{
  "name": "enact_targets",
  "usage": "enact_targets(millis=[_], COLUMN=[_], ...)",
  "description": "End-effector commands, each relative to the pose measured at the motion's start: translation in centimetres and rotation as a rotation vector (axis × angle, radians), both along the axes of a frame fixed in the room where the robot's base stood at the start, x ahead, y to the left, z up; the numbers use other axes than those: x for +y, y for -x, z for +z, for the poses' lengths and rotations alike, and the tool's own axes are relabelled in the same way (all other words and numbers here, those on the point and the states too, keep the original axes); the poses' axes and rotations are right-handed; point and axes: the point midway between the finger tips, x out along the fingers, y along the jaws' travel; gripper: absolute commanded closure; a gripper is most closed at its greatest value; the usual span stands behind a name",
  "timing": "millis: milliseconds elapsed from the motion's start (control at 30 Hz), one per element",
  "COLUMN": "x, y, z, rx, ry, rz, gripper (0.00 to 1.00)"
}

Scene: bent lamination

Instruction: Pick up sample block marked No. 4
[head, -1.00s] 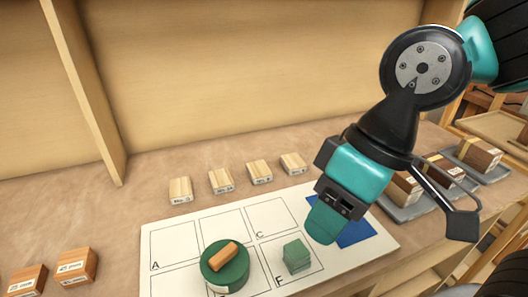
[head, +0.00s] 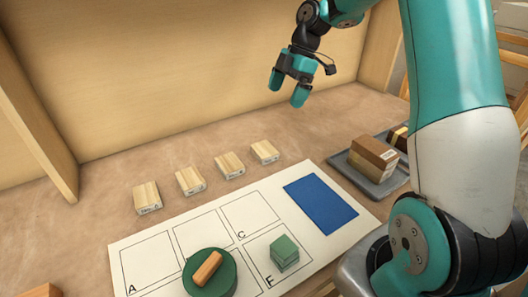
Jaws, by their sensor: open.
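Several pale wooden sample blocks stand in a slanting row on the bench behind the marked board. They are the leftmost block (head: 147,198), the second block (head: 190,181), the third block (head: 229,165) and the rightmost block (head: 264,152). Each has a small label on its front face, too small to read, so I cannot tell which is No. 4. My gripper (head: 287,93) is open and empty, fingers pointing down, in the air above and behind the rightmost block.
The white board (head: 150,225) has lettered squares and a blue patch (head: 321,203). On it are a green round thing (head: 222,284) with a wooden cylinder (head: 207,268) and a green block stack (head: 284,252). A grey tray (head: 367,178) holds brown blocks (head: 373,158). A wooden divider (head: 40,130) stands left.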

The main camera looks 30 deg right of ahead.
Motion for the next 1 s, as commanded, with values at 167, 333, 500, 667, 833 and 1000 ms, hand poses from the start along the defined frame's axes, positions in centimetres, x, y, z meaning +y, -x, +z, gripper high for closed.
enact_targets(millis=[167,333,500,667,833,1000], x=[0.1,1.7,3.0,3.7,4.1,4.9], y=[-0.2,-0.3,-0.3,-0.4,-0.6,-0.9], z=[-2.5,-6.1,-9.4,-11.1,-12.2,-14.6], rx=[-0.006,-0.005,-0.005,-0.009,-0.007,-0.006], ry=[-0.003,-0.004,-0.002,-0.001,-0.002,-0.001], rz=[0.026,0.024,0.023,0.022,0.022,0.022], gripper=[0.0,0.0,0.0,0.0,0.0,0.0])
